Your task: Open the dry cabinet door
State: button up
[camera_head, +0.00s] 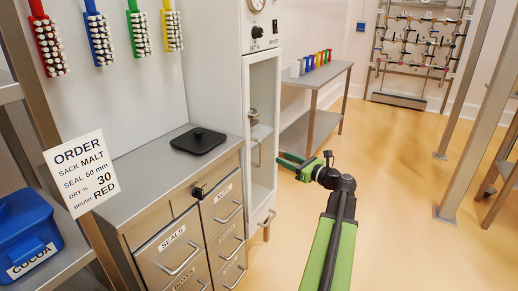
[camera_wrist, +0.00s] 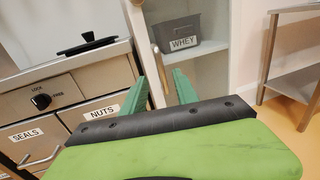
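The dry cabinet (camera_head: 215,60) is a tall white cabinet with a narrow glass door (camera_head: 276,100), which looks shut. In the wrist view, a grey bin marked WHEY (camera_wrist: 180,36) shows on a shelf behind the door. An upright bar handle (camera_wrist: 160,72) is at the door's left side. My gripper (camera_head: 290,161) is in front of the door, to its right in the head view. In the wrist view, its two green fingers are apart (camera_wrist: 156,84), with the handle showing between them. It is open and empty; I cannot tell whether the handle is within reach of the fingertips.
A steel table (camera_head: 325,77) with coloured containers stands behind to the right.

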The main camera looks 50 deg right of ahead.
aim_at(261, 148)
jog(key=w, duration=1.3)
jog(key=shift+a, duration=0.35)
grip_shut()
dwell(0.5)
